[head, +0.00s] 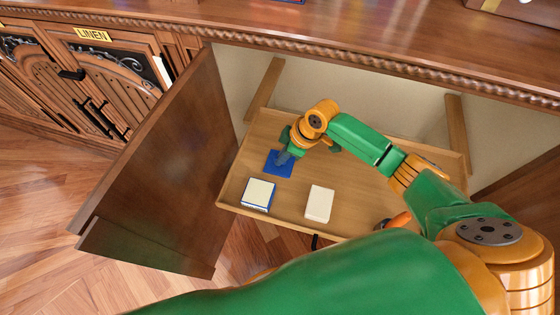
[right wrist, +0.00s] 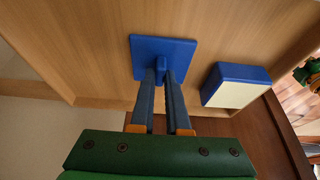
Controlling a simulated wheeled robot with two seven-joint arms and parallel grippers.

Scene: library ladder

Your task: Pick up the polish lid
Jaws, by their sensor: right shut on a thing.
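The polish lid (head: 273,169) is a flat blue square with a small blue knob, at the left of the wooden pull-out tray. It shows face-on in the right wrist view (right wrist: 150,47). My right gripper (head: 284,157) reaches down over it from above. In the right wrist view its two grey-blue fingers (right wrist: 163,75) are shut on the lid's knob. I cannot tell whether the lid touches the tray or hangs just above it.
The wooden tray (head: 365,218) sits in an open cabinet. A blue-sided box with a cream top (head: 258,193) stands nearer than the lid, and a cream block (head: 319,204) lies to its right. An open door (head: 160,165) flanks the left. An orange-handled item is partly hidden at right.

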